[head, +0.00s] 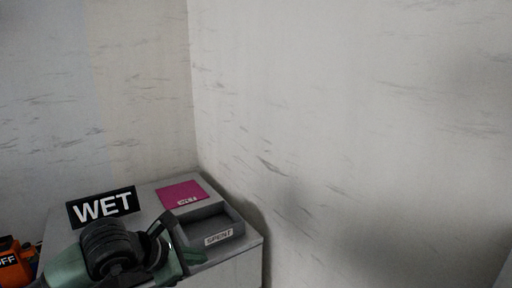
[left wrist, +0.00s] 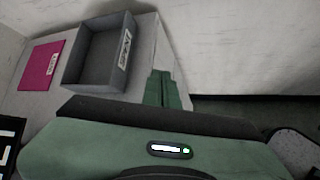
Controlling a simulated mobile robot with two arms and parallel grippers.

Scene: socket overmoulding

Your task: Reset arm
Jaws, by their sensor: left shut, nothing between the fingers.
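My left arm comes in from the lower left in the head view. Its green and black gripper (head: 192,257) is over the front part of the grey counter, just in front of the grey tray labelled SPENT (head: 225,237). In the left wrist view the two green fingers (left wrist: 163,76) are together with nothing between them, beside the empty SPENT tray (left wrist: 88,71). I cannot tell the exact height of the fingers above the counter. My right gripper is not in view.
A magenta square (head: 182,194) with a small label lies behind the tray. An orange item marked OFF (head: 14,268) is at the far left. Pale walls close off the back and right.

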